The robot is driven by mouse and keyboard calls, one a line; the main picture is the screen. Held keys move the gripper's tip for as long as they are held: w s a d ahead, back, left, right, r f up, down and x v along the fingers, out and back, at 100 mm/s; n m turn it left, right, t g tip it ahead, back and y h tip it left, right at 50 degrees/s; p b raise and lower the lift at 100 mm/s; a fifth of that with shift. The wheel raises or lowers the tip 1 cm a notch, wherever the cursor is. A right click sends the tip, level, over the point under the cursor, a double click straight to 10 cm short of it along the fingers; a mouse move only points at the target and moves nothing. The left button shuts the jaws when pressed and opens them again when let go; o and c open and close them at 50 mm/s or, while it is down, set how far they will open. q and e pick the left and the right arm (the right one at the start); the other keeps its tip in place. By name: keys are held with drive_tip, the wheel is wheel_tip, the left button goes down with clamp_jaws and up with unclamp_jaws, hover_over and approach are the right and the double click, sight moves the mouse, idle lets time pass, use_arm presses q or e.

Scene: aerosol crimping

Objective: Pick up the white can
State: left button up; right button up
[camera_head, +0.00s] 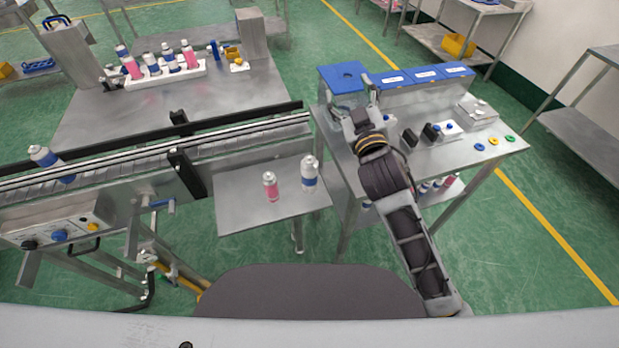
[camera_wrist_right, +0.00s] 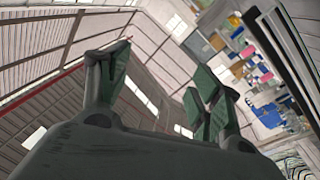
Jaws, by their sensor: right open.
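A white can with a blue band (camera_head: 309,172) stands upright on the small steel side table (camera_head: 235,212) at the end of the conveyor. A pink-and-white can (camera_head: 270,187) stands just left of it. Another white-and-blue can (camera_head: 45,157) leans on the conveyor at the far left. My right gripper (camera_head: 361,108) is raised over the right-hand workbench, right of and beyond the white can and apart from it. In the right wrist view its fingers (camera_wrist_right: 157,80) are spread and empty, with walls and distant shelves behind. My left gripper is out of view.
The conveyor (camera_head: 130,165) runs along the left, with a rack of cans (camera_head: 165,75) on the table behind. The right workbench holds blue bins (camera_head: 425,77), dark blocks and small coloured rings (camera_head: 493,141). The side table is clear around the two cans.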

drive_tip(key=s+a+r+n+g+y, duration=0.1)
drive_tip(key=s+a+r+n+y, duration=0.2)
drive_tip(key=a+r+n+y, duration=0.45)
drive_tip(key=s+a+r+n+y, duration=0.3)
drive_tip(key=a+r+n+y, duration=0.3)
drive_tip(key=r+y, duration=0.15)
drive_tip(key=s+a+n+g+y, duration=0.3)
drive_tip(key=s+a+n+g, duration=0.95)
drive_tip(key=n+g, duration=0.85)
drive_tip(key=n+t+h, duration=0.3)
drive_tip(key=n+h, duration=0.1)
drive_tip(key=h, duration=1.7)
hover_over(310, 158)
drive_tip(key=f, duration=1.8)
drive_tip(key=shift+w+a+f, duration=0.15)
drive_tip(key=shift+w+f, duration=0.05)
drive_tip(key=shift+f, duration=0.2)
drive_tip(key=shift+w+d+h, duration=0.1)
drive_tip(key=shift+d+h, duration=0.1)
drive_tip(key=shift+h, duration=0.1)
drive_tip(key=shift+f, duration=0.1)
